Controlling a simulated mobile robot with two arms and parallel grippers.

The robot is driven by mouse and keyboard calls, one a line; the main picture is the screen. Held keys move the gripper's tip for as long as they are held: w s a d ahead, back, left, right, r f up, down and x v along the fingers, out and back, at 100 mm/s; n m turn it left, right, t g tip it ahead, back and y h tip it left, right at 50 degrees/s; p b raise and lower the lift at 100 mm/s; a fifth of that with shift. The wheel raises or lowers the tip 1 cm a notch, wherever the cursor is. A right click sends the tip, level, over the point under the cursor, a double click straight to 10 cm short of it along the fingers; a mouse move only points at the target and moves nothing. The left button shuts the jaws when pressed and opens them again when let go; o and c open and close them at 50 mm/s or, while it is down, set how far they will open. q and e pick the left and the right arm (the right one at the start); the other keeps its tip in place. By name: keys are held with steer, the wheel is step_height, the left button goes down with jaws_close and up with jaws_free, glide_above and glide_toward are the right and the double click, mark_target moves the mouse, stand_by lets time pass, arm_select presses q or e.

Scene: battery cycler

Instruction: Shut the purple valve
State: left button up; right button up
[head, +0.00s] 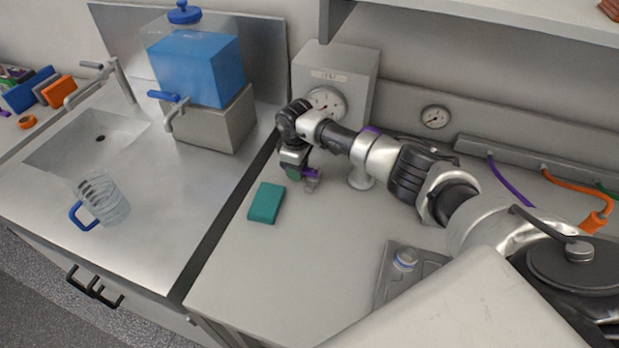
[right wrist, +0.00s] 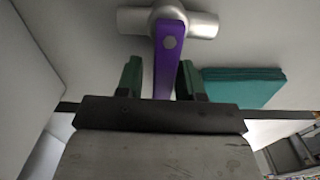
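The purple valve shows in the right wrist view as a purple lever (right wrist: 168,62) on a silver pipe body (right wrist: 200,25). In the head view a small bit of its purple handle (head: 312,173) shows beside my right gripper, and the rest is hidden by the gripper and arm. My right gripper (head: 299,172) points down at the valve. In the right wrist view its two green fingers (right wrist: 159,72) stand on either side of the lever, with gaps between them and the lever. My left gripper is not in view.
A teal box (head: 266,203) lies on the counter close to the gripper. A grey gauge housing (head: 337,68) stands behind it. A blue water tank (head: 197,68), a sink (head: 85,140) and a glass mug (head: 101,198) are to the left. A grey tray (head: 427,263) sits front right.

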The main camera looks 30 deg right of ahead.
step_height(320, 180, up, 8)
steer(key=p, duration=0.7)
steer(key=shift+w+d+r, duration=0.1)
steer(key=shift+d, duration=0.05)
